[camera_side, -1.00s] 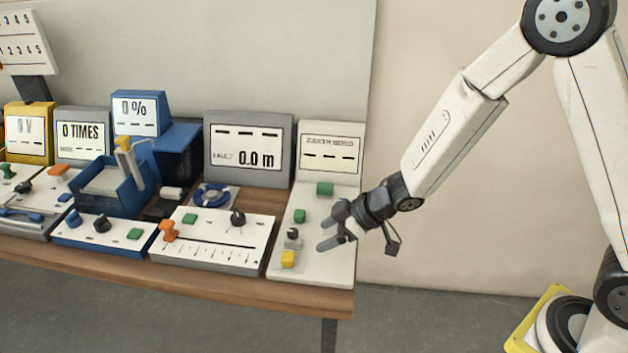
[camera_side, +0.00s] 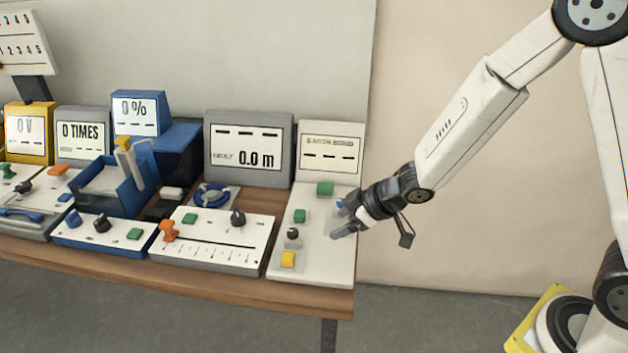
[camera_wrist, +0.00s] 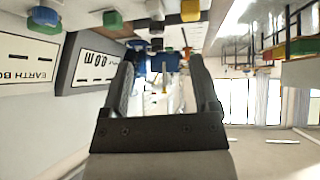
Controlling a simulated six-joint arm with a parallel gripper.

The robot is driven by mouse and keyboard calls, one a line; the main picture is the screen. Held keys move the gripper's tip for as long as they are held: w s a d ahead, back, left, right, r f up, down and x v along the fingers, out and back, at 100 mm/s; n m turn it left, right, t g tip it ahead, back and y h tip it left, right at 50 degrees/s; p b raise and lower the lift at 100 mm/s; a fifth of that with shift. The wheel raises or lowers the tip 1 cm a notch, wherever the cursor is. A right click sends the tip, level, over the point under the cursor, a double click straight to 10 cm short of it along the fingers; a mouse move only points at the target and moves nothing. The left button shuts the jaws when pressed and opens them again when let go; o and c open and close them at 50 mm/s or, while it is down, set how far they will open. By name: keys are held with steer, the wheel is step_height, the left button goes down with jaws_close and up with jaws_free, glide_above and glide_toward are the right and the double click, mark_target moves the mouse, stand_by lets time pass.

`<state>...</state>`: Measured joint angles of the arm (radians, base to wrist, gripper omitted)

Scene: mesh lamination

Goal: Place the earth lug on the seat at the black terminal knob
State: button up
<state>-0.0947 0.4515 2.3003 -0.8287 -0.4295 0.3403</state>
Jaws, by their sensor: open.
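The black terminal knob (camera_side: 293,234) stands on the white earth panel at the right end of the bench, on a small grey base. It also shows upside down at the top of the wrist view (camera_wrist: 155,9). My gripper (camera_side: 341,226) is over the panel's right edge, to the right of the knob and apart from it. In the wrist view the two fingers (camera_wrist: 162,62) are spread with nothing between them. I cannot single out the earth lug; it may be hidden or too small to tell.
The panel (camera_side: 315,262) also carries a yellow block (camera_side: 288,259), green blocks (camera_side: 325,189) and a blue part (camera_side: 340,203) beside my gripper. A display (camera_side: 331,150) stands behind it. A white slider panel (camera_side: 222,225) lies to the left.

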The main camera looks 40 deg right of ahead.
steer(key=s+d+r+m+g+h, duration=0.2)
steer(key=s+d+m, duration=0.1)
steer(key=s, duration=0.4)
steer(key=s+d+r+m+g+h, duration=0.1)
steer(key=s+d+m+g+h, duration=0.1)
steer(key=s+d+m, duration=0.2)
steer(key=s+d, duration=0.2)
steer(key=s, duration=0.1)
steer(key=shift+d+r+g+h, duration=0.25)
steer(key=shift+r+g+h, duration=0.05)
steer(key=shift+r, duration=0.05)
steer(key=shift+c, duration=0.3)
